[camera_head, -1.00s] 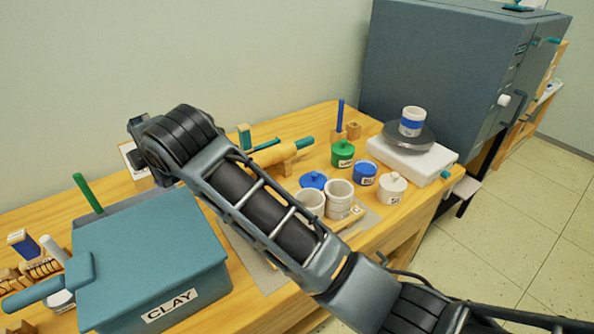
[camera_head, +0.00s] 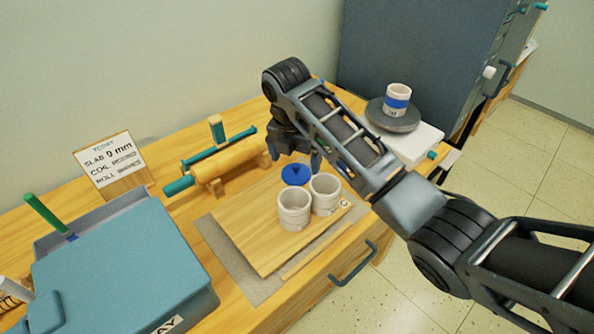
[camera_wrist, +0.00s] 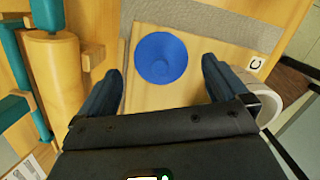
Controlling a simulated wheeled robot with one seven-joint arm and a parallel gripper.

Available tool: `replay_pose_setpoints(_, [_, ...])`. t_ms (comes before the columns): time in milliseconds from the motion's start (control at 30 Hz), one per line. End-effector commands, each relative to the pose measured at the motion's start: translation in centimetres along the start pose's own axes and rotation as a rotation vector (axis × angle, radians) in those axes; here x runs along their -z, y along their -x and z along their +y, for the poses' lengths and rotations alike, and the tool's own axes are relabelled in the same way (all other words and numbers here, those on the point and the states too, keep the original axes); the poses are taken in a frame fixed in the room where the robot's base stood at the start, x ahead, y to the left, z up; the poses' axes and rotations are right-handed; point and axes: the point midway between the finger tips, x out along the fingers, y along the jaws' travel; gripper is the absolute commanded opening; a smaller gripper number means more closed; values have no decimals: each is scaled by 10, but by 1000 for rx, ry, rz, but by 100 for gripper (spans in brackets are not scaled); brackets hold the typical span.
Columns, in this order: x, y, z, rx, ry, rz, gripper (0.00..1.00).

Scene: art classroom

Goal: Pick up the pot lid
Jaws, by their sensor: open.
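The pot lid is a blue round disc (camera_head: 295,174) lying on a wooden board (camera_head: 245,232), just behind two white pots. In the wrist view the lid (camera_wrist: 160,57) lies ahead of my fingers, roughly centred between them. My gripper (camera_head: 294,158) points down over the lid in the head view, and its open fingers (camera_wrist: 161,70) show on both sides in the wrist view. Nothing is held. I cannot tell the exact height of the fingertips above the board.
Two white pots (camera_head: 294,209) and (camera_head: 325,193) stand close beside the lid. A rolling pin (camera_head: 222,163) lies to the left. A blue-grey clay box (camera_head: 120,265) fills the front left. A banding wheel (camera_head: 393,116) with a striped cup stands at the right. My arm hides the area behind.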

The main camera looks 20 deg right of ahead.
Motion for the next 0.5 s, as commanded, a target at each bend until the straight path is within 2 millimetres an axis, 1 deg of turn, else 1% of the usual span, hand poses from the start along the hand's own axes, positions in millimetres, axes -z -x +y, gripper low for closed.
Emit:
replay_pose_setpoints(100, [-1,-17,-2,2,-1,2,100])
replay_pose_setpoints(200, [-1,-27,-2,1,-1,1,100])
replay_pose_setpoints(300, [-1,-30,-1,-1,0,0,100])
replay_pose_setpoints(500, [-1,-31,-1,-2,0,-1,99])
